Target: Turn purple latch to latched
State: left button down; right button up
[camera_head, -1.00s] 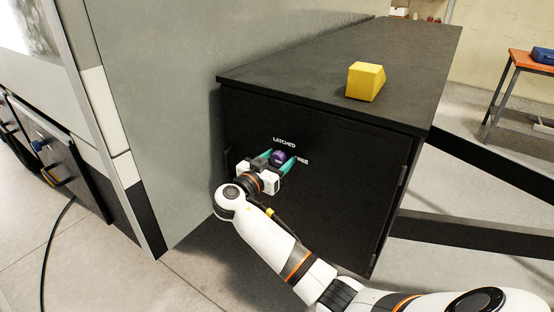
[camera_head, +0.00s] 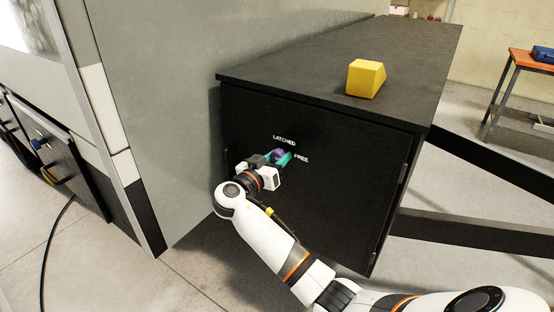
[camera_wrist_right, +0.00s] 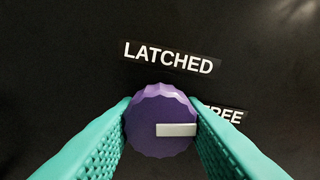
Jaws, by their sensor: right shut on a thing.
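The purple latch (camera_head: 278,154) is a round knob on the black door (camera_head: 335,190) of the dark cabinet. In the right wrist view the knob (camera_wrist_right: 158,118) has a ridged edge and a pale pointer bar (camera_wrist_right: 176,130) running from its middle to the right, toward the FREE label (camera_wrist_right: 224,114). The LATCHED label (camera_wrist_right: 168,57) is above the knob, tilted in that view. My right gripper (camera_head: 279,158) is shut on the knob, with a teal finger on each side of it (camera_wrist_right: 160,122). My left gripper is not in view.
A yellow block (camera_head: 366,79) sits on the cabinet top (camera_head: 320,66). A grey wall panel (camera_head: 165,110) stands close on the left. Black beams (camera_head: 480,232) run off to the right. An orange-topped table (camera_head: 530,62) stands at the far right.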

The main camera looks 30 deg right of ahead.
jog(key=n, duration=0.3)
jog(key=shift+n, duration=0.4)
jog(key=n+p, duration=0.1)
jog(key=n, duration=0.2)
jog(key=shift+r+n, duration=0.1)
jog(key=shift+n, duration=0.2)
jog(key=n+p, duration=0.3)
jog(key=n, duration=0.2)
jog(key=shift+s, duration=0.1)
jog(key=shift+n+p, duration=0.85)
jog(key=shift+n, duration=0.75)
jog(key=o, duration=1)
